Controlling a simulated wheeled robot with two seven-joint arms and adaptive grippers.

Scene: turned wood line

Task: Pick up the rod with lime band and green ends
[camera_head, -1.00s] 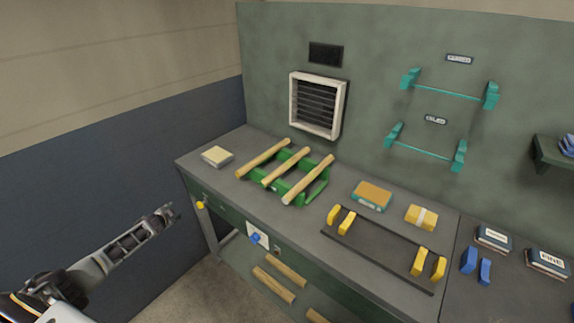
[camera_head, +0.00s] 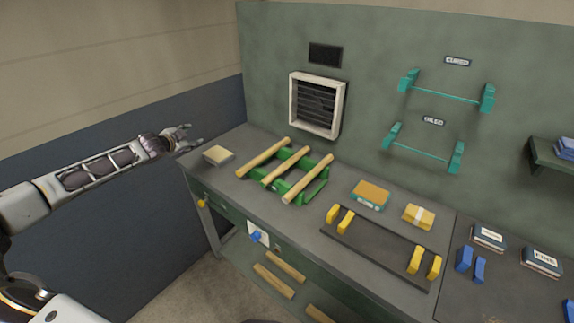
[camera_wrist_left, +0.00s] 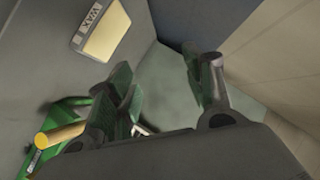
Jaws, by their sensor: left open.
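Three pale wooden rods lie side by side across a green rack (camera_head: 308,191) on the workbench: a left rod (camera_head: 263,158), a middle rod (camera_head: 285,167) and a right rod (camera_head: 308,179). No lime band or green ends can be made out on any of them. In the left wrist view, one rod end (camera_wrist_left: 58,137) shows beside part of the green rack (camera_wrist_left: 35,155). My left gripper (camera_head: 190,137) is open and empty, beyond the bench's left end and left of the rods. Its spread fingers also show in the wrist view (camera_wrist_left: 163,85). My right gripper is out of view.
A cream wax block (camera_head: 218,155) sits between my left gripper and the rack. A black tray with yellow holders (camera_head: 375,249) lies to the right. Teal wall holders (camera_head: 445,91) hang behind. More rods (camera_head: 274,281) lie on the lower shelf.

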